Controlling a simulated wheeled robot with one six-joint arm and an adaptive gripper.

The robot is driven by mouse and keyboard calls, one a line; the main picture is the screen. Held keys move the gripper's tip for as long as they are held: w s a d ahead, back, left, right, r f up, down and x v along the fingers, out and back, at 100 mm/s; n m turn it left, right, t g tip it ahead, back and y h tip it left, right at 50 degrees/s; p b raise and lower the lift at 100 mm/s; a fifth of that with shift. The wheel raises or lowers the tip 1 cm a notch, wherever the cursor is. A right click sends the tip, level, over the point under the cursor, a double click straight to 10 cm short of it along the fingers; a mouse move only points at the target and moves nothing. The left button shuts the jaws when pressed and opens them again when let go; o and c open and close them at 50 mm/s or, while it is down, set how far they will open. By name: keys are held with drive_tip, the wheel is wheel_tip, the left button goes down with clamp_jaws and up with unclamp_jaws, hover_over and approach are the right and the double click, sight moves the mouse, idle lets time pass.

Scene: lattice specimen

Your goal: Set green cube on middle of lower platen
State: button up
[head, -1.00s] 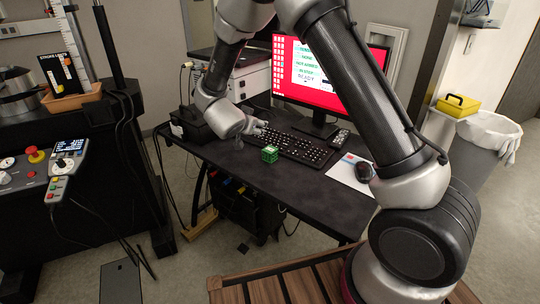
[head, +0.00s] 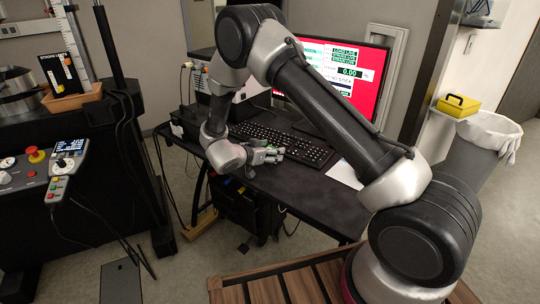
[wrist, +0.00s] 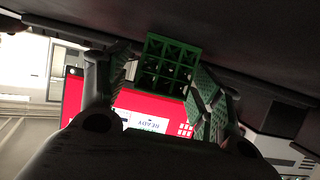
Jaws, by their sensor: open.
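The green lattice cube (wrist: 168,65) is on the black desk top. In the wrist view, which is upside down, it lies between the two fingers of my gripper (wrist: 155,88), with a gap at the left finger; contact at the right finger cannot be told. In the head view my gripper (head: 266,156) is low over the desk and mostly covers the cube. My gripper is open. The lower platen cannot be clearly made out; round silver parts (head: 17,92) show on the machine at the left edge.
The black desk (head: 310,205) carries a keyboard (head: 300,148) close behind my gripper and a red-screened monitor (head: 372,68). The testing machine stands at the left with a handheld control box (head: 68,158). The desk's front is clear.

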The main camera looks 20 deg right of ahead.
drive_tip(key=c, duration=1.1)
